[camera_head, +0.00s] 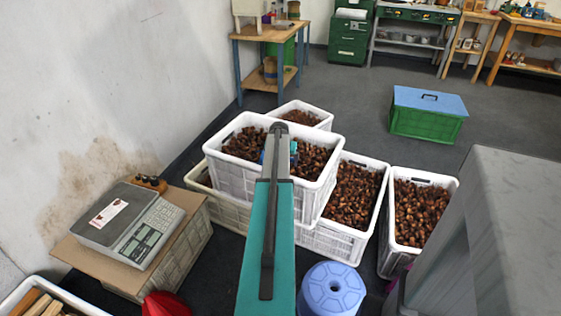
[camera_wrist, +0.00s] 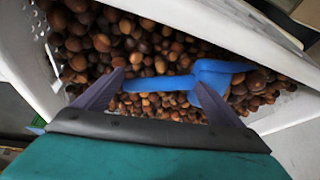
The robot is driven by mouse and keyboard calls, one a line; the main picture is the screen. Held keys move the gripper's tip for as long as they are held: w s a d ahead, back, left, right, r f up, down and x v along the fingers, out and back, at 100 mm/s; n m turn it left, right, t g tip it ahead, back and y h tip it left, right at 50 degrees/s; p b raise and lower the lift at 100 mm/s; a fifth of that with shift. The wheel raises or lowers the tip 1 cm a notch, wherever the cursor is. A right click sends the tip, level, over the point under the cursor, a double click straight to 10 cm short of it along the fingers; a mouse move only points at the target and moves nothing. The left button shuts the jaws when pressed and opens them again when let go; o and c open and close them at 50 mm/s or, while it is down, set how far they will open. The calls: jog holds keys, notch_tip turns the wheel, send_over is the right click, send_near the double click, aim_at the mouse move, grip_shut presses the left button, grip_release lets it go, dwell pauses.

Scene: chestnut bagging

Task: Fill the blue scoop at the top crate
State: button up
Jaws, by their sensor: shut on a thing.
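The top crate (camera_head: 228,178) is white, stacked on other crates and filled with brown chestnuts (camera_head: 311,158). In the wrist view the chestnuts (camera_wrist: 150,45) lie below my gripper, between white crate walls (camera_wrist: 215,25). My gripper (camera_wrist: 160,82) has two purple fingers and is shut on the blue scoop (camera_wrist: 212,82), low over the chestnuts inside the crate. The scoop's bar lies across between the fingers, with a wider blue part at the right finger. How many chestnuts are in the scoop cannot be told. In the head view my arm hides most of the gripper and scoop.
More white chestnut crates stand right (camera_head: 386,245) and behind (camera_head: 318,112). A scale (camera_head: 125,222) sits on a box at the left, by the wall. A blue stool (camera_head: 332,289) stands in front. A green box with blue lid (camera_head: 428,115) stands on open floor behind.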

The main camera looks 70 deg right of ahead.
notch_tip(320, 180, up, 8)
jog(key=s+t+p, duration=0.1)
jog(key=s+p, duration=0.1)
jog(key=p, duration=0.1)
jog(key=shift+d, duration=0.25)
dwell(0.3)
dwell(0.4)
